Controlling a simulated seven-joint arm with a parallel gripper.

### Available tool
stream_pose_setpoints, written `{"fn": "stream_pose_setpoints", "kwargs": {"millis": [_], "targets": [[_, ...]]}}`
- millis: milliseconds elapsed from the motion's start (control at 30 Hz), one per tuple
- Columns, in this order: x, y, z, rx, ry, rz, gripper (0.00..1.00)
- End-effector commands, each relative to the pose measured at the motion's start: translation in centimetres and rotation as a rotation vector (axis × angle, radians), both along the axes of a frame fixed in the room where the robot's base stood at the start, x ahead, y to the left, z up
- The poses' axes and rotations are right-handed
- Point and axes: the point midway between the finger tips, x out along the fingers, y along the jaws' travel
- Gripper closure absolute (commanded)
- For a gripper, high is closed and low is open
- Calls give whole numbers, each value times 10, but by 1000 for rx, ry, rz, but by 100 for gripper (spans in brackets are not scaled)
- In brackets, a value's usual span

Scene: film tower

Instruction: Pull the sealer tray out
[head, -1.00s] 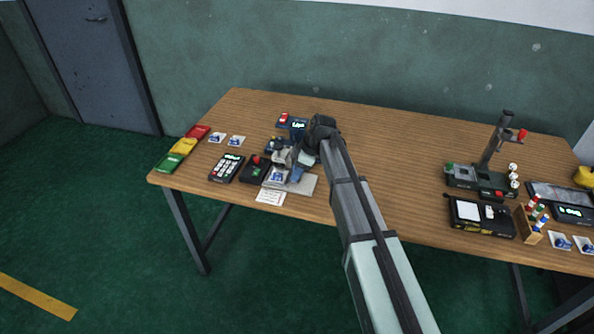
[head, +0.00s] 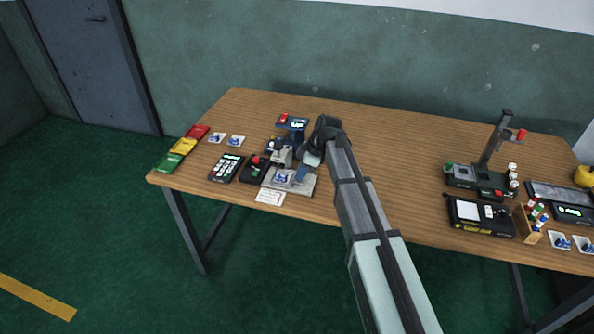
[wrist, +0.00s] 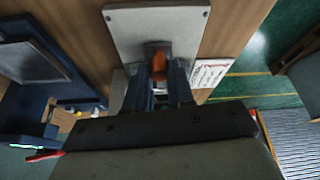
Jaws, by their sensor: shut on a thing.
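The sealer tray is a flat grey plate (head: 308,187) at the front of a small dark-blue sealer (head: 293,125) on the table's left half. A small blue-and-white packet (head: 284,177) shows over the plate in the head view. In the wrist view, the plate (wrist: 150,20) fills the top middle, with an orange handle (wrist: 158,63) near its edge. My gripper (wrist: 158,76) is shut on this handle, one dark-blue finger on each side. The fingers hide part of the handle.
A white card (head: 270,197) lies in front of the plate. A black box with a red button (head: 255,168) and a keypad (head: 227,168) stand to the left. The table's middle (head: 390,180) is clear. A stand (head: 485,175) and other devices are on the right.

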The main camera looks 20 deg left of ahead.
Motion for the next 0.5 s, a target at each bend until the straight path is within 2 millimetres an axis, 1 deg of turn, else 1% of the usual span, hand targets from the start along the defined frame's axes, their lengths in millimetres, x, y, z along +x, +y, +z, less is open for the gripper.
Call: {"fn": "stream_pose_setpoints", "kwargs": {"millis": [33, 100, 200, 267, 367, 500], "targets": [[0, -11, 0, 0, -3, -4, 100], [0, -26, 0, 0, -3, -4, 100], [0, -45, 0, 1, -4, -4, 100], [0, -55, 0, 1, -4, -4, 100], [1, -61, 1, 1, -5, -2, 100], [1, -62, 0, -1, -4, -2, 100]]}}
